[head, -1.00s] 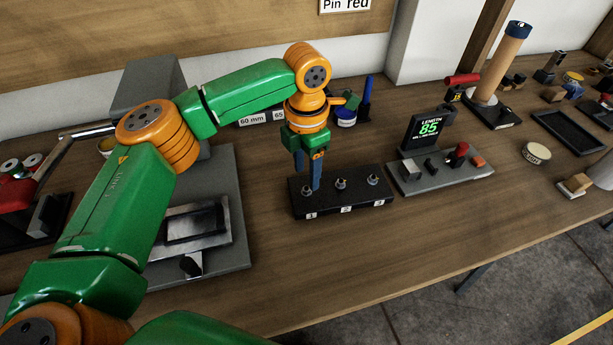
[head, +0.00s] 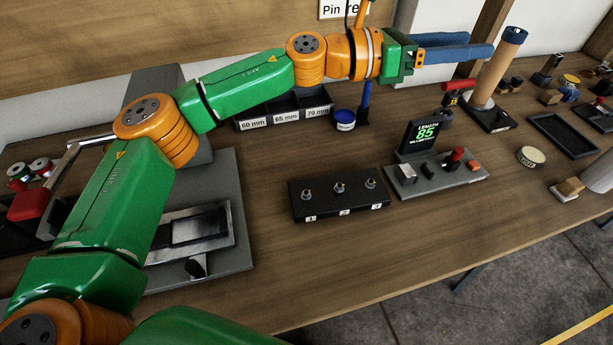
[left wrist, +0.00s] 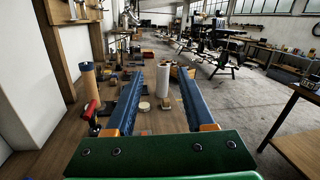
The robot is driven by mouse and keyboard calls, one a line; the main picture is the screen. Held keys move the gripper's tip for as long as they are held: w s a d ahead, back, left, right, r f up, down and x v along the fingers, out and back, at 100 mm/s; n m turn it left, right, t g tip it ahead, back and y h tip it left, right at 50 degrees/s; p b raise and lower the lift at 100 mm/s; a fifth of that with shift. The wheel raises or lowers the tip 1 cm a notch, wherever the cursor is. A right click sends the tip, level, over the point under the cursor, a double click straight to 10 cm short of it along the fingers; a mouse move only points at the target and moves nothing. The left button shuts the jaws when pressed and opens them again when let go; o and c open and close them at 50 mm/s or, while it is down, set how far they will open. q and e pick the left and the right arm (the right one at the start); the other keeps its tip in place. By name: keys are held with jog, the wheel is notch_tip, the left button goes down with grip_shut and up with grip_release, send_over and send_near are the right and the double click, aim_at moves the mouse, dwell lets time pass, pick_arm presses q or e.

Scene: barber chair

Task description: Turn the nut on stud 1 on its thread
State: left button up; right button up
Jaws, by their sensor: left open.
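A black block (head: 336,208) stands on the wooden bench and bears three short studs over labels 1, 2 and 3. Stud 1 (head: 308,196) is the leftmost and stands upright with a small metal nut low on it; how far the nut sits on the thread is too small to tell. My left gripper (head: 478,44) is up and to the right of the block, well apart from it. Its blue fingers point right, open and empty. They also show open in the left wrist view (left wrist: 155,74). My right gripper is not in view.
A gauge with a green 85 display (head: 423,133) stands right of the block. A grey machine base (head: 235,225) is at left. The bench in front of the block is clear.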

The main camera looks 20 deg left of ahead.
pick_arm(q)
jog(key=s+f+m+g+y, duration=0.2)
jog(key=s+f+g+y, duration=0.1)
jog(key=s+f+g, duration=0.4)
jog(key=n+g+y, duration=0.1)
jog(key=n+y, duration=0.6)
jog(key=y, duration=0.7)
send_over(306, 193)
notch_tip(306, 193, down, 16)
jog(key=shift+a+f, duration=0.15)
jog(key=shift+f, duration=0.1)
jog(key=shift+m, duration=0.3)
notch_tip(306, 193, down, 6)
jog(key=shift+f+p, duration=0.1)
jog(key=shift+p, duration=0.5)
grip_shut()
jog(key=m+b, duration=0.2)
jog(key=b, duration=0.1)
jog(key=shift+w+f+m, duration=0.1)
jog(key=shift+f+m, duration=0.3)
jog(key=shift+r+m+b, duration=0.15)
jog(key=shift+m+b, duration=0.25)
jog(key=shift+m, duration=0.4)
jog(key=shift+r+m, duration=0.1)
jog(key=shift+m, duration=0.3)
jog(key=shift+r, duration=0.15)
